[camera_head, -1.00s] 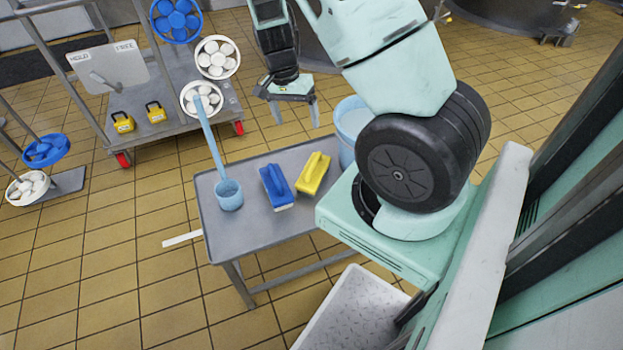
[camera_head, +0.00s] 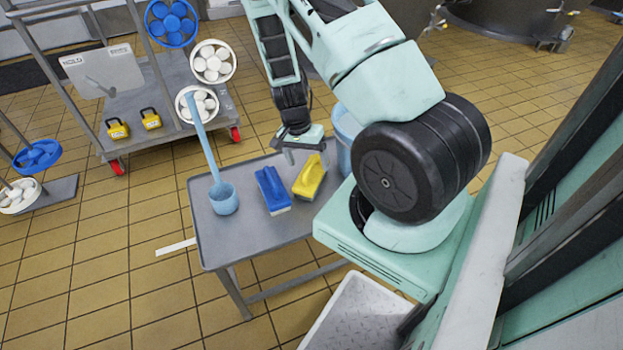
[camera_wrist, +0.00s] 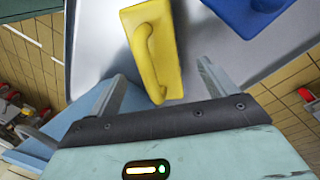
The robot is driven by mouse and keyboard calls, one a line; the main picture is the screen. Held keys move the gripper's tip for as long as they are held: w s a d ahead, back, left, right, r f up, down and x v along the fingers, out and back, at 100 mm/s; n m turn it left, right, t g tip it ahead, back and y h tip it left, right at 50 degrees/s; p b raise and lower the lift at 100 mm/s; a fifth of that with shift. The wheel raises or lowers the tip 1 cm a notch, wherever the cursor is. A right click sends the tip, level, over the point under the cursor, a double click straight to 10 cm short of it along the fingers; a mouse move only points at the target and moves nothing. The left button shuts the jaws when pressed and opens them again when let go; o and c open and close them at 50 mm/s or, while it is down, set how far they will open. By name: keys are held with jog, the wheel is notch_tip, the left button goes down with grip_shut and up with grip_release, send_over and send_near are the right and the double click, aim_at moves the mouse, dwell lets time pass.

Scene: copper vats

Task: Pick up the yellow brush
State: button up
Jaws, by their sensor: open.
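The yellow brush (camera_head: 309,177) lies on the grey metal table (camera_head: 222,248), just right of the blue brush (camera_head: 272,190). My gripper (camera_head: 305,158) is open and empty, above the far edge of the table by the far end of the yellow brush. In the wrist view the yellow brush (camera_wrist: 157,50) lies ahead with its raised handle towards me. The near end of its handle shows between the two open fingers of my gripper (camera_wrist: 160,82). The blue brush (camera_wrist: 250,12) shows at the top right there.
A blue ladle (camera_head: 223,197) with a long handle stands at the table's left. A light blue bucket (camera_head: 346,130) is beside the far right corner. A cart (camera_head: 165,140) with yellow padlocks and valve wheels stands behind. The table's front is clear.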

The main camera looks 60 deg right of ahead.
jog(key=f, duration=0.1)
jog(key=s+f, duration=0.1)
jog(key=f, duration=0.1)
jog(key=shift+f+b, duration=0.15)
jog(key=shift+b, duration=0.15)
jog(key=c, duration=1.3)
jog(key=shift+o, duration=0.2)
notch_tip(320, 180, up, 28)
jog(key=p, duration=0.8)
